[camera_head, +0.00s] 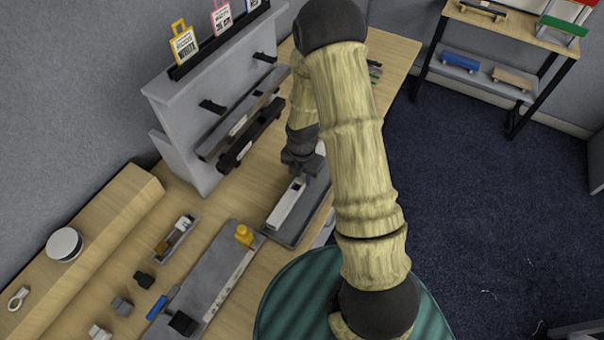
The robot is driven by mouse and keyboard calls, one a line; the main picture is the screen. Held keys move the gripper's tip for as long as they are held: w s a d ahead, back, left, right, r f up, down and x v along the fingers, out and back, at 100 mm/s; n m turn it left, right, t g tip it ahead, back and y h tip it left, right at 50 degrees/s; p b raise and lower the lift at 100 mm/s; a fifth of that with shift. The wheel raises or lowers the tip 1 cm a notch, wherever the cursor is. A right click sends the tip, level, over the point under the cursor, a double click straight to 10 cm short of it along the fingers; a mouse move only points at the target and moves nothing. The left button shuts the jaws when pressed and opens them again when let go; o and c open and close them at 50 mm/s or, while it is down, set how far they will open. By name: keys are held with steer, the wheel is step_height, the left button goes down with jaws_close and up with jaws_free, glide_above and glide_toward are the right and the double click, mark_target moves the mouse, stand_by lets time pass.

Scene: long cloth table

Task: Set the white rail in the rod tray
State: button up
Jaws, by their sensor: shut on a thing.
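The white rail (288,206) is a long, pale bar in the middle of the view. It lies lengthwise over a grey tray (284,241), which looks like the rod tray. My gripper (299,176) is above the rail's far part, pointing down and shut on it. The fingertips are small and partly hidden, and my arm covers the far end of the tray. I cannot tell whether the rail touches the tray floor or is held just above it.
A grey rack (172,120) with dark bars on pegs and coloured tags stands behind. A grey fixture (213,270) with a yellow piece (244,235), a small parts tray (175,240), a blue-handled tool (158,305) and small blocks lie at left. A shelf (490,75) stands beyond.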

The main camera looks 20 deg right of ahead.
steer(key=shift+d, duration=0.2)
steer(key=shift+f, duration=0.1)
steer(key=shift+s+f, duration=0.15)
steer(key=shift+f+b, duration=0.35)
steer(key=shift+b, duration=0.1)
steer(key=o, duration=1.1)
